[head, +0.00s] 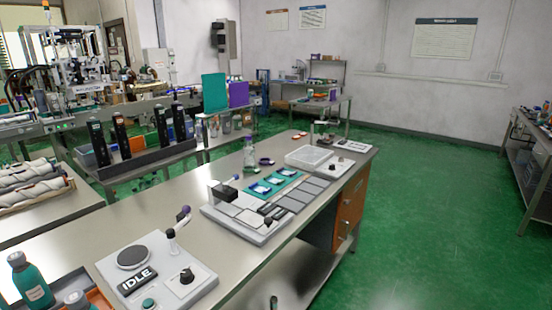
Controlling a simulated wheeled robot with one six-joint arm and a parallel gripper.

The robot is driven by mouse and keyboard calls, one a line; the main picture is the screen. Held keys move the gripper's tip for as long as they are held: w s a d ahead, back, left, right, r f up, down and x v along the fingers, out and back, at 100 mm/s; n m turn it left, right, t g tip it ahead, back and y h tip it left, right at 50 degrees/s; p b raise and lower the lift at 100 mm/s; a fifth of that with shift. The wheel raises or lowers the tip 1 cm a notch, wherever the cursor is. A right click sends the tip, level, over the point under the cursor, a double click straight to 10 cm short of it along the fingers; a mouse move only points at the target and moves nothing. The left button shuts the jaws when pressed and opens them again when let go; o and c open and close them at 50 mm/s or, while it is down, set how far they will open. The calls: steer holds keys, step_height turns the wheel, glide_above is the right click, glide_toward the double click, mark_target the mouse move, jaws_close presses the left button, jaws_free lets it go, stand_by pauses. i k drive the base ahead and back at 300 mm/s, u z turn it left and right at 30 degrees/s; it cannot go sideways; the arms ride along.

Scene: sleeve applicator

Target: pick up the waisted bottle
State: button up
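A small clear bottle (249,154) stands upright on the long steel table, behind the teal mat. Its outline seems narrower partway up, but it is too small to be sure of a waist. A teal bottle (32,285) with a dark cap and a pale label stands at the near left corner, its outline tapering to the neck. A second bottle top (76,299) shows beside it, cut off by the bottom edge. I cannot tell for certain which is the waisted bottle. My gripper is not in view.
The steel table (75,238) holds a grey device marked IDLE (135,252), a second grey station (225,220), a teal mat (262,193) and a white tray (296,158). A dark rack (150,160) with black bottles stands behind. Green floor (430,215) at right is open.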

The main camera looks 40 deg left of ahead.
mark_target(248, 150)
steer(key=u, duration=0.1)
steer(key=i, duration=1.25)
steer(key=u, duration=0.45)
steer(key=i, duration=1.25)
steer(key=u, duration=1.75)
steer(key=i, duration=0.85)
steer(key=u, duration=0.8)
